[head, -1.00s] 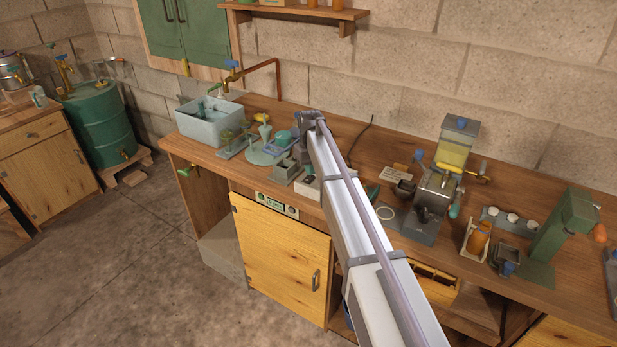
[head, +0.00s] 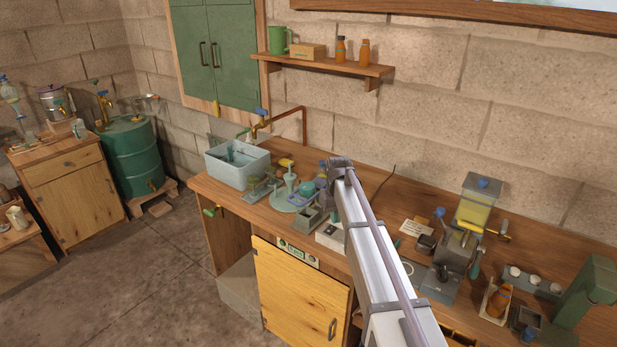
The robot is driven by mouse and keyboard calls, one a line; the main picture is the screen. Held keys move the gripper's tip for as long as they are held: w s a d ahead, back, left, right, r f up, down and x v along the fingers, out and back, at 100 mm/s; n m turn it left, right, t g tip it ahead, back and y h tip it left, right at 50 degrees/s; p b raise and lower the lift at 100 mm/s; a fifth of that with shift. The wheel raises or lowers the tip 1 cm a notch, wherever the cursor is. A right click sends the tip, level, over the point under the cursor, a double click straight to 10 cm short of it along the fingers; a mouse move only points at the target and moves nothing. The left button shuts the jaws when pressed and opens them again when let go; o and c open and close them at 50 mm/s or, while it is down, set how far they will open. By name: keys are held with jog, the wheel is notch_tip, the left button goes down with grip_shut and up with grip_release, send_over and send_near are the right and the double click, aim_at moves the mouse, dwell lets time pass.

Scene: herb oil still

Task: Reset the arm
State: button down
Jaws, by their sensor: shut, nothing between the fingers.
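My arm (head: 372,245) reaches from the bottom right of the head view up over the wooden workbench (head: 375,180). Its far joint (head: 341,166) shows above the middle of the bench. My gripper cannot be made out; it is hidden beyond or behind that joint. I see nothing carried by the part of the arm in view.
Left of the arm are a grey basin (head: 236,165), a green round stand (head: 288,195) and small tools. Right are a grey machine with a yellow hopper (head: 477,208), an orange bottle (head: 498,300) and a green press (head: 590,290). A wall shelf (head: 330,66) hangs above.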

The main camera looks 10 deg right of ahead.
jog(key=s+m, duration=0.2)
jog(key=s, duration=3.1)
jog(key=shift+s+r, duration=0.15)
